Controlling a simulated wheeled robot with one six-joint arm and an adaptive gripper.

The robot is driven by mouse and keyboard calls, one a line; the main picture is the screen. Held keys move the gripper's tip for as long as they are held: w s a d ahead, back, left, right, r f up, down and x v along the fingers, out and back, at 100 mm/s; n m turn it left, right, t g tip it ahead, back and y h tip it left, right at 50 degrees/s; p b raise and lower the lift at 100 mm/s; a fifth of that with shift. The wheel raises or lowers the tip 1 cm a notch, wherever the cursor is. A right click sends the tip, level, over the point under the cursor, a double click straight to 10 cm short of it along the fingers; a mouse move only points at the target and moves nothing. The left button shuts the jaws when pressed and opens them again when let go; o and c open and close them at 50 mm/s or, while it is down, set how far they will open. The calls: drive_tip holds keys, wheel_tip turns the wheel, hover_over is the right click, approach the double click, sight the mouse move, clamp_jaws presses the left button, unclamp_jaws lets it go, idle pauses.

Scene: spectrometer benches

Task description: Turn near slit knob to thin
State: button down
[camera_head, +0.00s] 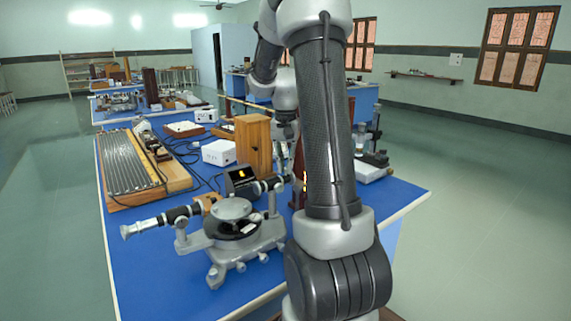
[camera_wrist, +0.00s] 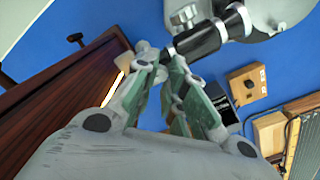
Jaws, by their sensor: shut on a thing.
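The spectrometer (camera_head: 232,232) stands near the front of the blue bench, with its round table and a telescope pointing left. Its black collimator tube (camera_head: 268,185) points right, toward my arm; in the wrist view the tube (camera_wrist: 200,40) comes in from the upper right. My gripper (camera_wrist: 163,64) has its green-padded fingers closed at the slit end of this tube. The slit knob is between or just behind the fingertips and mostly hidden, so its turn and the slit width cannot be told. In the head view my arm covers much of this area.
A dark red-brown wooden housing (camera_wrist: 60,90) with a bright slit stands close beside my fingers. Wooden blocks (camera_wrist: 246,82) lie on the blue top. A tall wooden box (camera_head: 253,146), a white box (camera_head: 219,152) and a ridged board (camera_head: 130,165) stand farther back.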

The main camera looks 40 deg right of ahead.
sight(285, 168)
drive_tip(key=n, duration=0.6)
drive_tip(key=shift+n, duration=0.3)
drive_tip(key=n, duration=0.5)
drive_tip(key=shift+n, duration=0.4)
drive_tip(key=c, duration=1.4)
unclamp_jaws()
wheel_tip(285, 168, up, 12)
